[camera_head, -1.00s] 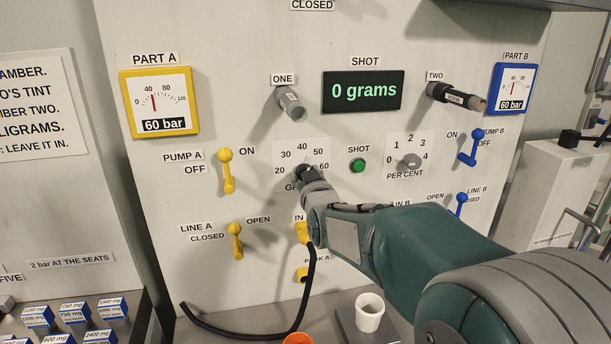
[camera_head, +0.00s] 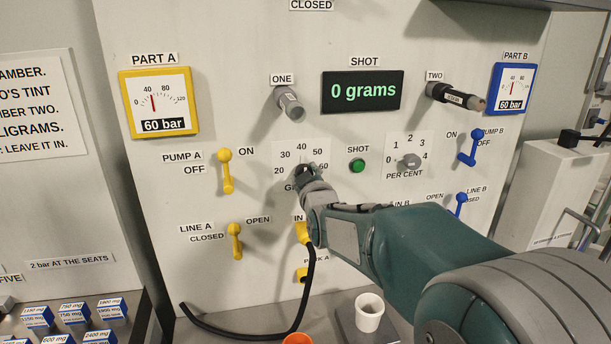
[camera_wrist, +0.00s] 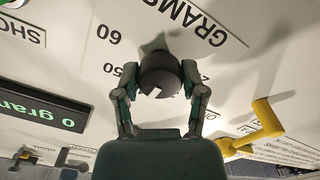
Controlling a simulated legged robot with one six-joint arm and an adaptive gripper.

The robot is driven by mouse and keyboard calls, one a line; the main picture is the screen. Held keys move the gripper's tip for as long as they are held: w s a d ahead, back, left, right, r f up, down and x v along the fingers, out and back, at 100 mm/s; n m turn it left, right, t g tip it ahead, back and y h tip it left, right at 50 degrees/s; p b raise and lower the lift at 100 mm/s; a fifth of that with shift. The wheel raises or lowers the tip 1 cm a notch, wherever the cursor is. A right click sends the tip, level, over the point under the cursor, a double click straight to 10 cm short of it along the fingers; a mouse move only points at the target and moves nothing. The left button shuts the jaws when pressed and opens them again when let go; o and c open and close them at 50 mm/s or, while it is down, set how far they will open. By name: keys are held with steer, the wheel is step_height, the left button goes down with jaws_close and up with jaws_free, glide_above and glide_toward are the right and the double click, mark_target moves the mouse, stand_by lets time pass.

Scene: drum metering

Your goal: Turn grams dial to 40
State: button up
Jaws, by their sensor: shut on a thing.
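The grams dial's white scale plate (camera_head: 287,151) is on the panel with marks from 20 to 60. In the head view my gripper (camera_head: 306,172) covers most of its knob. The wrist view shows the round dark knob (camera_wrist: 160,74) with a pale notch in its edge. My gripper (camera_wrist: 162,92) is shut on this knob, one finger on each side. The 60 and 50 marks show in the wrist view, the latter partly hidden. Which mark the knob points to is hard to tell. The shot display (camera_head: 362,91) reads 0 grams.
The green shot button (camera_head: 357,166) and the per cent dial (camera_head: 409,160) are right of the grams dial. The yellow pump A lever (camera_head: 226,171) and line A lever (camera_head: 235,241) are to its left. A black hose (camera_head: 309,290) hangs below. A white cup (camera_head: 369,312) stands on a grey stand.

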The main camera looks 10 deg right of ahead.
steer(key=shift+a, duration=0.1)
steer(key=o, duration=1.1)
steer(key=shift+a, duration=0.1)
steer(key=shift+o, duration=0.2)
steer(key=s, duration=1.2)
